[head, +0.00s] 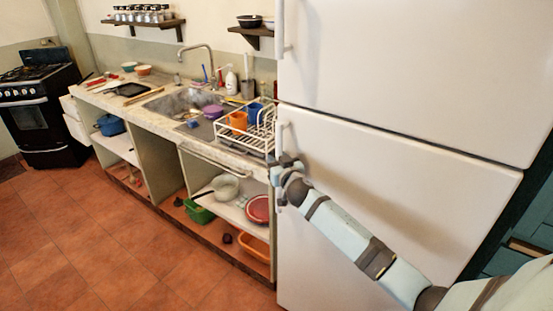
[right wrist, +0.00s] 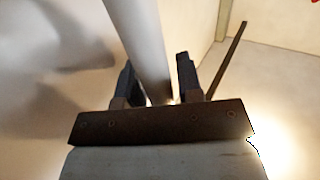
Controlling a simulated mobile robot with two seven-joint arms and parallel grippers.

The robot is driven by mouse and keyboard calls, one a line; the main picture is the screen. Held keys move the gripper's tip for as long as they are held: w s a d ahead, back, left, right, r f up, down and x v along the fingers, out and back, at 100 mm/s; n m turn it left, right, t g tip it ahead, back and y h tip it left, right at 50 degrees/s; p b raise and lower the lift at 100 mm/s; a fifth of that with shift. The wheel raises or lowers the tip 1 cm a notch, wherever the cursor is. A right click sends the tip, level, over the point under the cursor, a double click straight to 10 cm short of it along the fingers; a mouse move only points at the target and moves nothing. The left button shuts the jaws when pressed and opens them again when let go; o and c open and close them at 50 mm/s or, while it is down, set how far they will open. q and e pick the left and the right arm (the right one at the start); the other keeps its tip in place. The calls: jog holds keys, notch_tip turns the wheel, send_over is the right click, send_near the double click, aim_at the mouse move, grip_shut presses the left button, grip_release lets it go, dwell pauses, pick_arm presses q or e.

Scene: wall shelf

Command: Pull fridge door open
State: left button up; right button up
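The white fridge (head: 390,190) stands at the right of the head view, its upper and lower doors both closed. A slim vertical handle (head: 281,139) is on the left edge of the lower door. My right gripper (head: 284,163) is at the lower part of this handle. In the right wrist view the pale handle bar (right wrist: 141,40) runs between the two dark fingers of my right gripper (right wrist: 157,78). The fingers stand apart, with a narrow gap showing on the right side of the bar. My left gripper is out of view.
A counter (head: 160,110) with a sink, a white dish rack (head: 250,128) and open shelves below adjoins the fridge on the left. A black stove (head: 40,110) stands farther left. The tiled floor (head: 110,230) in front is clear.

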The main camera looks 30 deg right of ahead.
jog(key=shift+w, duration=0.3)
grip_shut()
